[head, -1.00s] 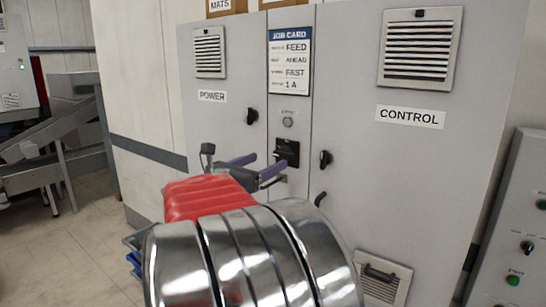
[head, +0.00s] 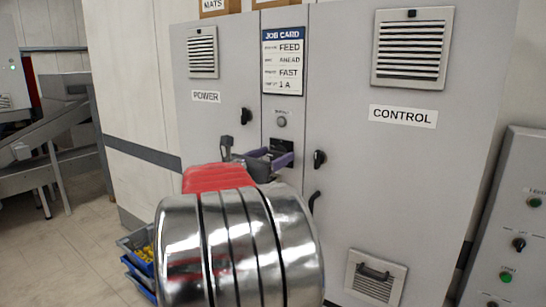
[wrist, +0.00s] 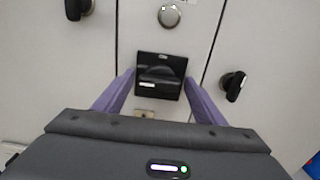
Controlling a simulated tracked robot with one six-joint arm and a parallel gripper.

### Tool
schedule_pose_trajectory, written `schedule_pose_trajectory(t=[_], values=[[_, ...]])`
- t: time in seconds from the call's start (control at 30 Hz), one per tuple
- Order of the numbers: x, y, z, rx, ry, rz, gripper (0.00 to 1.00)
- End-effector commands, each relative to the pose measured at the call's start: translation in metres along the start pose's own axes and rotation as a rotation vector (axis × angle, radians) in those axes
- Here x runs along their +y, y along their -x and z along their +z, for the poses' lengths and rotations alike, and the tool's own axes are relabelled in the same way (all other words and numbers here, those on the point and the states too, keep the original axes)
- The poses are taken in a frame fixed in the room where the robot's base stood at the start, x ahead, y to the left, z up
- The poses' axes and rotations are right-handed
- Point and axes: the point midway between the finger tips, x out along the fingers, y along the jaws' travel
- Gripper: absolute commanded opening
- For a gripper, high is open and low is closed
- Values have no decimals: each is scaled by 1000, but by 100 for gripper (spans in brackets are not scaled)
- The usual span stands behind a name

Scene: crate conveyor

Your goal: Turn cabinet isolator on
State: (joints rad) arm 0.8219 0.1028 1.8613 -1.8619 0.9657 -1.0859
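The cabinet isolator is a black square rotary switch (wrist: 161,73) on the narrow middle panel of the grey cabinet. It also shows in the head view, partly behind my gripper (head: 277,158). Its dark knob seems to lie crosswise, but on and off marks are too small to read. My gripper (wrist: 159,82) is open, with one purple finger on each side of the isolator in the wrist view. Nothing is held between the fingers. I cannot tell whether either fingertip touches the switch or panel.
A round grey fitting (wrist: 169,16) sits above the isolator. Black door handles (head: 319,158) flank it left and right. A job card (head: 283,60) hangs above. A button panel (head: 510,230) stands at the right, and blue bins (head: 140,265) stand low at the left.

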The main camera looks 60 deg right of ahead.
Motion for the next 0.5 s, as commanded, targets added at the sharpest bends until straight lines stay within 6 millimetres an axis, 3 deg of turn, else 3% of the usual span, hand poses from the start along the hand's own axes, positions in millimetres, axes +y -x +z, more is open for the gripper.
schedule_pose_trajectory(t=[0.5], values=[[0,0,0,0,0,0,29]])
